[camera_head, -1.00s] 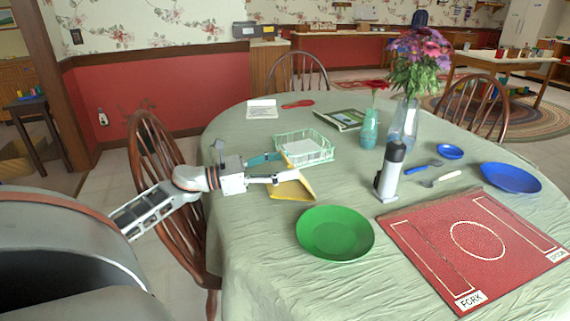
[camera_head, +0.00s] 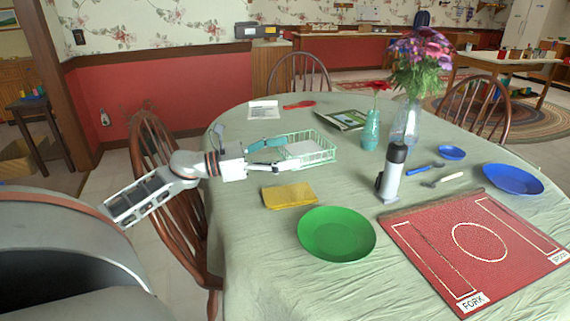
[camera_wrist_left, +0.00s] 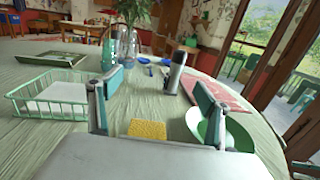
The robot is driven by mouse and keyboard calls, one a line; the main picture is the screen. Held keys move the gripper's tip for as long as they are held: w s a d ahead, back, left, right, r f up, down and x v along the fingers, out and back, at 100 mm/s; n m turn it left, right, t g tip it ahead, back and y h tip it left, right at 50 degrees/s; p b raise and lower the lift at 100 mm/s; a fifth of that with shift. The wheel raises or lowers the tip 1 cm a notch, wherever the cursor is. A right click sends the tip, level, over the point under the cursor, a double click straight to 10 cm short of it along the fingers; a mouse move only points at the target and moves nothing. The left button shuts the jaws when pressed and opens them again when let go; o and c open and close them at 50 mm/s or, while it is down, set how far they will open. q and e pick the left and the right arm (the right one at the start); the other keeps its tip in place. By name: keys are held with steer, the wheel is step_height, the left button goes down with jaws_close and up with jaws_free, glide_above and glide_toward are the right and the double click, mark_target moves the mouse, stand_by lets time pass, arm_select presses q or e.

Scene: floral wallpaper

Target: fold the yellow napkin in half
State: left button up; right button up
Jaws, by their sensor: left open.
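The yellow napkin (camera_head: 289,195) lies flat on the green tablecloth as a small folded rectangle, behind the green plate. My left gripper (camera_head: 283,156) is above and behind the napkin, apart from it, and near the wire basket. In the left wrist view the two fingers (camera_wrist_left: 156,108) are spread wide with nothing between them. The napkin also shows there (camera_wrist_left: 147,129), low in the middle beyond my gripper's body, which hides its near part. My right gripper does not show.
The green plate (camera_head: 336,234) is just in front of the napkin. The green wire basket (camera_head: 318,156) stands behind it. A white and black bottle (camera_head: 391,176), a red placemat (camera_head: 480,245) and a blue plate (camera_head: 512,179) are to the right. Bare tablecloth lies left of the napkin.

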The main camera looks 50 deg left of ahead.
arm_select(q)
steer(key=shift+r, duration=2.8)
